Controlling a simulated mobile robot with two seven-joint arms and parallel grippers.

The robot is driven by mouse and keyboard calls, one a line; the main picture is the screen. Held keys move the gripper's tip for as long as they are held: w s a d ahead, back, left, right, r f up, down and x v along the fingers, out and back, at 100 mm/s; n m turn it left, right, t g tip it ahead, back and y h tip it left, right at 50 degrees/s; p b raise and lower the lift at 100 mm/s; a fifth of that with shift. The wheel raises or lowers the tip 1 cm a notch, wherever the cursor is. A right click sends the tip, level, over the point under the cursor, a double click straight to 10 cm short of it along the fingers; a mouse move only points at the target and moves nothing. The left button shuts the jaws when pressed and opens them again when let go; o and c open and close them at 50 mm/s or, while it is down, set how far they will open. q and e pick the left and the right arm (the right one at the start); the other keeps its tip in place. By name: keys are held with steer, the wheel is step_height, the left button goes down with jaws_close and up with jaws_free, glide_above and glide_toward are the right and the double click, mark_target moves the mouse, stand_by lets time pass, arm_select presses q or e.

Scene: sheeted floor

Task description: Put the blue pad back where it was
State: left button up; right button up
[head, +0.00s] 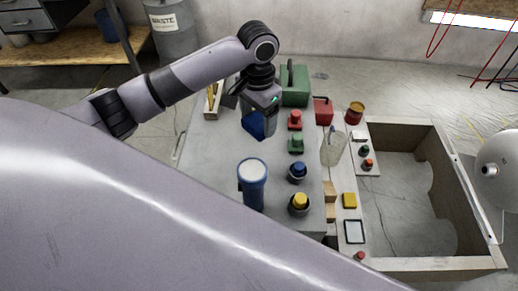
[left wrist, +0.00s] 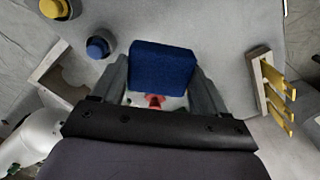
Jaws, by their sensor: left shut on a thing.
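My left gripper (head: 259,108) is shut on the blue pad (head: 254,127) and holds it over the back left part of the grey table (head: 215,165). In the left wrist view the blue pad (left wrist: 162,66) is clamped between the two fingers of the left gripper (left wrist: 161,75). The pad is a thick dark blue block and looks tilted in the head view. Its gap above the table is hard to tell. The pad's former place cannot be identified from these frames. My right gripper is not in view.
Red (head: 295,120), green (head: 297,143), blue (head: 297,171) and yellow (head: 300,202) knobs line the table's right side. A wooden rack with yellow pieces (left wrist: 265,85) is beside the gripper. A green box (head: 293,85) stands behind.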

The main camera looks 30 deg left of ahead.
arm_select(q)
step_height(320, 180, down, 12)
steer(key=shift+f+b, duration=0.2)
steer(key=shift+b, duration=0.25)
steer(key=o, duration=0.9)
steer(key=shift+f, duration=0.15)
steer(key=shift+o, duration=0.2)
step_height(320, 180, up, 12)
steer(key=shift+r+p, duration=0.2)
steer(key=shift+p, duration=0.3)
steer(key=shift+f, duration=0.1)
